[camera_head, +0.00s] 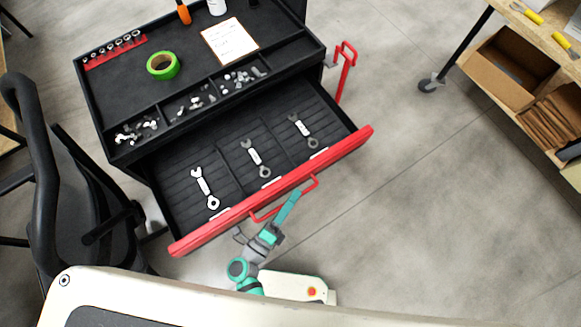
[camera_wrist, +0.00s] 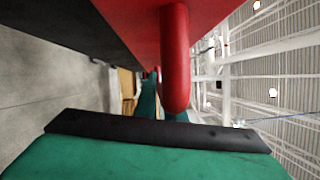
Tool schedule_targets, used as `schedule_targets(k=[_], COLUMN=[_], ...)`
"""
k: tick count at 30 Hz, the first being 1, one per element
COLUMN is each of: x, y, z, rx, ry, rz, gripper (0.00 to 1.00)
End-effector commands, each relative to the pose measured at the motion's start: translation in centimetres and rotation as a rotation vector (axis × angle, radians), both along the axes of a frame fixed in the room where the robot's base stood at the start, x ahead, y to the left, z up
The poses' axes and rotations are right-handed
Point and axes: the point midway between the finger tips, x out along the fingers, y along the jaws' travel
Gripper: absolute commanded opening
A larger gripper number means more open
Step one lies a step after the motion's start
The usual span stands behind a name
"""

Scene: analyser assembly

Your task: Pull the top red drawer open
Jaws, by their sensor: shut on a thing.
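The top red drawer (camera_head: 345,146) stands pulled well out of the black tool cabinet (camera_head: 213,42), with its dark inside showing. Its red bar handle (camera_head: 315,184) is on the front face. My teal gripper (camera_head: 287,205) is at the middle of that handle, shut on it. In the wrist view the handle (camera_wrist: 175,60) comes down in front of the black finger pad (camera_wrist: 155,131), under the red drawer front. The far finger is mostly hidden there.
Several wrenches (camera_head: 256,157) lie in the drawer. The cabinet top holds green tape (camera_head: 163,65), a paper sheet (camera_head: 229,40) and small parts. A black chair (camera_head: 75,190) stands at left, a shelf with boxes (camera_head: 507,68) at right.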

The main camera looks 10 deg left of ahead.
Motion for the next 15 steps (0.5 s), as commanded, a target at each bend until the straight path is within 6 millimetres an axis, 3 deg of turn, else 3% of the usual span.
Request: schedule_targets(k=[12,13,15], x=[-0.18,-0.17,-0.17], y=[-0.15,-0.16,-0.16], z=[-0.09,-0.09,-0.08], rx=[0.0,0.0,-0.001], ry=[0.002,0.002,0.001], rz=[0.001,0.001,0.001], gripper=[0.0,0.16,0.28])
